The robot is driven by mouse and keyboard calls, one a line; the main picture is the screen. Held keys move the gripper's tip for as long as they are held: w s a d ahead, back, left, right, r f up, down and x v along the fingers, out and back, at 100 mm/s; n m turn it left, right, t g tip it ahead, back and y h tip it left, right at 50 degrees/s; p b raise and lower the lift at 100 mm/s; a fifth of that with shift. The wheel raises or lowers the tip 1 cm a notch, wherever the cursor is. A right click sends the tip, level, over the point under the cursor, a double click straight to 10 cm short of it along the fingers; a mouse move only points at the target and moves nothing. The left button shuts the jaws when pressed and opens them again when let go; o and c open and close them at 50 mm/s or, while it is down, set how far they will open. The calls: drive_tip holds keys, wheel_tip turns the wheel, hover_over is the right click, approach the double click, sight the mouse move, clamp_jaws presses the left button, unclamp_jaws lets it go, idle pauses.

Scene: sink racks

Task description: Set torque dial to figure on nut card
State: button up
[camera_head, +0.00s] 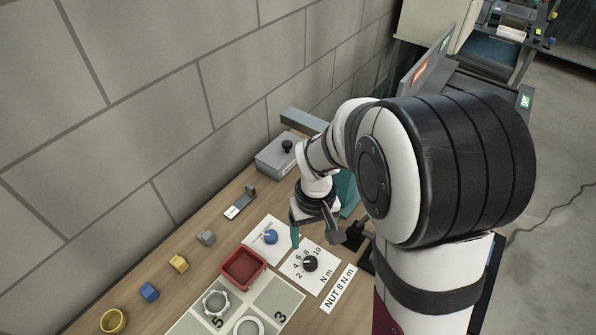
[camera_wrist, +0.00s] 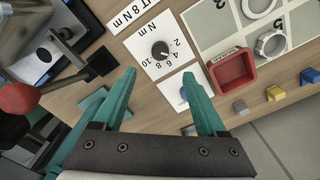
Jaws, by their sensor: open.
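The torque dial is a black round knob (camera_head: 310,263) on a white card marked 2, 4, 6, 8, 10 and N m. It also shows in the wrist view (camera_wrist: 160,50), just beyond the fingertips. Its pointer is too small to read surely. The nut card (camera_head: 338,288) is a white strip reading "NUT 8 N m", beside the dial card; part of it shows at the top of the wrist view (camera_wrist: 131,15). My gripper (camera_head: 316,234) has green fingers and is open and empty. In the wrist view its fingertips (camera_wrist: 160,74) are apart, with the dial seen between and past them.
A blue knob (camera_head: 270,237) on another white card sits beside the dial card. A red tray (camera_head: 243,268) and a numbered board with rings (camera_head: 283,293) lie near. Small blocks line the wall side. A grey box (camera_head: 277,158) and a red ball (camera_wrist: 18,97) are nearby.

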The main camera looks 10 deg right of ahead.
sight(310, 262)
wheel_tip(310, 262, down, 11)
drive_tip(key=shift+r, duration=0.15)
clamp_jaws()
idle(0.4)
